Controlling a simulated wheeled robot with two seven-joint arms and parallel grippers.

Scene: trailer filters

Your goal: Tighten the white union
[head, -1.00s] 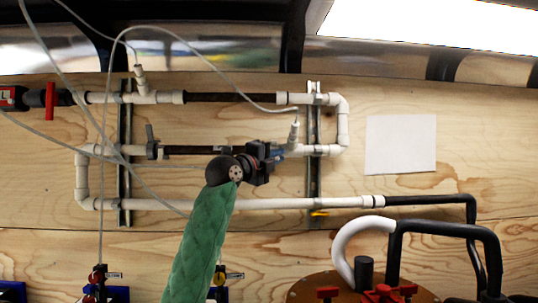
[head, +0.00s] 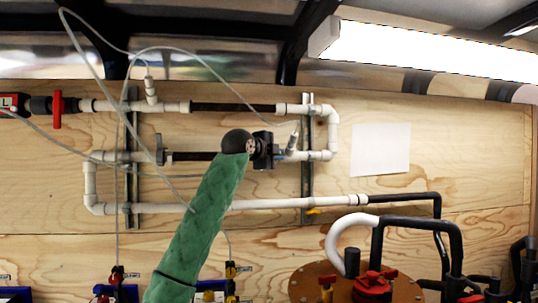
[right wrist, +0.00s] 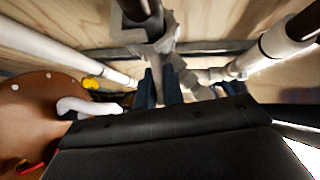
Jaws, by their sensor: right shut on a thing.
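The white union (right wrist: 150,40) shows in the right wrist view as a pale fitting with projecting lugs, at the end of a dark pipe section. My right gripper (right wrist: 161,85) is shut on part of this fitting, a grey lug between its dark fingers. In the head view my right gripper (head: 275,150), on the green-sleeved arm, is at the right end of the dark middle-row pipe section (head: 192,156) and hides most of the union. A similar lugged fitting (head: 160,151) is at that section's left end. My left gripper is not in view.
White pipes (head: 270,204) run along the plywood wall above and below the middle row. Thin grey tubes hang across the left side. A brown round lid (head: 310,283) with red knobs and black and white hoses fills the lower right. A blank sheet (head: 380,149) is on the wall.

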